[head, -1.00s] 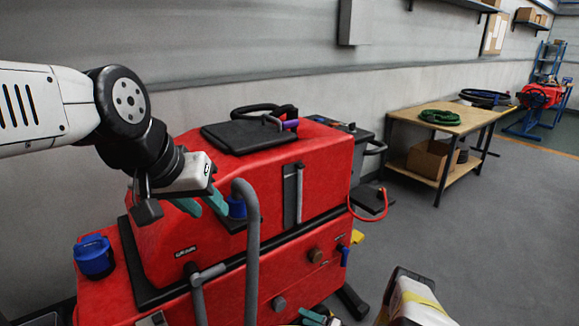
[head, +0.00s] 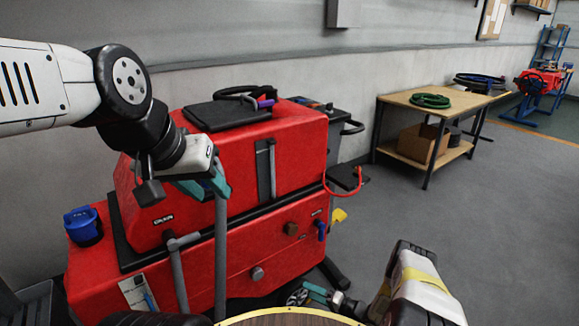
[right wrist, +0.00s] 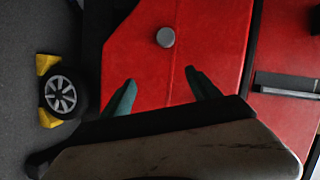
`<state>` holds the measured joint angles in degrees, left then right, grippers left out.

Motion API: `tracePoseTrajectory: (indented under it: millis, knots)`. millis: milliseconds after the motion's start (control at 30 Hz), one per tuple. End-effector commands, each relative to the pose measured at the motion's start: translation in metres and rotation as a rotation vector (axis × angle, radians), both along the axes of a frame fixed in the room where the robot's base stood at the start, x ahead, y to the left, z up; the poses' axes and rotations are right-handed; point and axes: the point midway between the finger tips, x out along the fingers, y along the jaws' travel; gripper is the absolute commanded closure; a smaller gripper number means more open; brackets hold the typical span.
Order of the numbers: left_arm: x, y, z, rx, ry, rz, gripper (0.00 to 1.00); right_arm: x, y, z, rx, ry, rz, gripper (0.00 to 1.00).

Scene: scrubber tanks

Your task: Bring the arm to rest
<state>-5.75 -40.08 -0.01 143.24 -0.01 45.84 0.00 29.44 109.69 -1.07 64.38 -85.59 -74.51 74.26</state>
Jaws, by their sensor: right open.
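My right gripper (head: 312,294) is low at the front, right of the red scrubber tank (head: 250,238). In the right wrist view its two teal fingers (right wrist: 162,92) stand apart with nothing between them, facing the red tank wall (right wrist: 150,75) and a round grey knob (right wrist: 166,37).
A blue cap (head: 83,226) sits on the tank's left. A red hooked hose (head: 345,190) juts out right. A wooden table (head: 455,119) with a green hose coil (head: 430,101) stands behind. Grey floor (head: 480,200) at right is clear. A wheel (right wrist: 65,93) shows beside yellow parts.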

Motion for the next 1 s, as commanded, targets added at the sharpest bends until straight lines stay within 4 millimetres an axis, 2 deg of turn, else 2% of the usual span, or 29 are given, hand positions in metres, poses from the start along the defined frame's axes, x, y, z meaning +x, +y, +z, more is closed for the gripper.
tracePoseTrajectory:
  millis: [267, 467, 567, 700, 767, 800, 900, 1000]
  knots:
    - [0.0, 0.0, 0.0, 0.0, 0.0, 0.0, 0.64, 0.051, -0.027, 0.03, -0.134, -0.045, -0.041, 0.29]
    - [0.0, 0.0, 0.0, 0.0, 0.0, 0.0, 0.64, 0.105, -0.056, 0.073, -0.286, -0.089, -0.092, 0.29]
    - [0.0, 0.0, 0.0, 0.0, 0.0, 0.0, 0.64, 0.139, -0.076, 0.11, -0.392, -0.117, -0.129, 0.29]
    - [0.0, 0.0, 0.0, 0.0, 0.0, 0.0, 0.64, 0.186, -0.106, 0.182, -0.568, -0.151, -0.193, 0.29]
    - [0.0, 0.0, 0.0, 0.0, 0.0, 0.0, 0.64, 0.2, -0.117, 0.215, -0.638, -0.162, -0.22, 0.29]
    - [0.0, 0.0, 0.0, 0.0, 0.0, 0.0, 0.64, 0.208, -0.124, 0.238, -0.683, -0.167, -0.238, 0.29]
    - [0.0, 0.0, 0.0, 0.0, 0.0, 0.0, 0.64, 0.22, -0.138, 0.295, -0.788, -0.17, -0.279, 0.29]
    - [0.0, 0.0, 0.0, 0.0, 0.0, 0.0, 0.64, 0.222, -0.149, 0.353, -0.881, -0.168, -0.316, 0.29]
